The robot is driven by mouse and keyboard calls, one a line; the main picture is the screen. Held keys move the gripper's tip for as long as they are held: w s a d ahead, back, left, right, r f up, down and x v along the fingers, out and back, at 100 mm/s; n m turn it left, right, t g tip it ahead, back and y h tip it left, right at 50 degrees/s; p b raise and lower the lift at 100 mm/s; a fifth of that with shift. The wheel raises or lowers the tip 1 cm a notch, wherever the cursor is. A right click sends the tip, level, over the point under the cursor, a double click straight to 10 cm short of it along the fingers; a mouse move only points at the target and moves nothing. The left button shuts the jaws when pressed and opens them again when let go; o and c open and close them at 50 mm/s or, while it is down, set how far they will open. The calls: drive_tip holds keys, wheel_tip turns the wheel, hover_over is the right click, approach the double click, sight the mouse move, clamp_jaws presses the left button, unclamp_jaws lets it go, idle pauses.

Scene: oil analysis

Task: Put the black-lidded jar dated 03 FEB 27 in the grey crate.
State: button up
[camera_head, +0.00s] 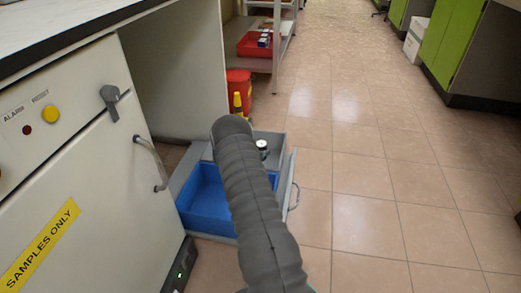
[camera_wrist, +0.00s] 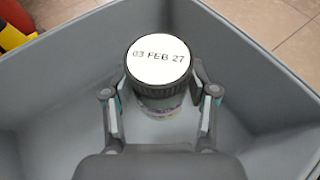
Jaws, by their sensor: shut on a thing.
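The black-lidded jar (camera_wrist: 157,65) has a white lid top that reads 03 FEB 27. My gripper (camera_wrist: 160,112) is shut on it, with one finger on each side. The jar is upright within the walls of the grey crate (camera_wrist: 255,75); I cannot tell whether it touches the crate floor. In the head view a jar with a pale top (camera_head: 262,146) shows just right of my arm, at the grey crate (camera_head: 282,137), and seems to be the same jar. My arm hides the gripper and much of the crate there.
A blue crate (camera_head: 203,197) sits in front of the grey crate. A red bin (camera_head: 238,84) and a yellow item (camera_head: 238,104) stand behind it. A white cabinet (camera_head: 60,130) is at left. Open tiled floor (camera_head: 370,170) lies to the right.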

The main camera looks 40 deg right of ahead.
drive_tip(key=shift+f, duration=0.1)
drive_tip(key=o, duration=1.4)
drive_tip(key=shift+r, duration=0.2)
drive_tip(key=r+p+v, duration=0.1)
drive_tip(key=p+v, duration=0.1)
drive_tip(key=v, duration=1)
drive_tip(key=s+a+r+m+y, duration=0.2)
drive_tip(key=s+a+r+m, duration=0.15)
drive_tip(key=r, duration=0.45)
drive_tip(key=s+a+r+m+g+y, duration=0.1)
drive_tip(key=s+a+r+m, duration=0.3)
drive_tip(key=r, duration=0.4)
drive_tip(key=s+a+r+m+y, duration=0.2)
drive_tip(key=s+a+r+m, duration=0.1)
drive_tip(key=s+r, duration=0.4)
drive_tip(key=s+a+r+m+t+y, duration=0.1)
drive_tip(key=s+a+r+m+y, duration=0.1)
drive_tip(key=s+a, duration=0.5)
drive_tip(key=s+a+r+m+t+y, duration=0.2)
drive_tip(key=s+a+r+m+y, duration=0.1)
drive_tip(key=s+a, duration=0.4)
drive_tip(key=s+a+r+m+t+y, duration=0.2)
drive_tip(key=s+a+r+m+y, duration=0.1)
drive_tip(key=s+a, duration=0.4)
drive_tip(key=shift+s+a+r+m, duration=0.1)
drive_tip(key=shift+s+r+m, duration=0.15)
drive_tip(key=shift+s+r, duration=0.5)
drive_tip(key=shift+s+a+r+m, duration=0.2)
drive_tip(key=shift+s+r, duration=0.25)
drive_tip(key=shift+s, duration=0.5)
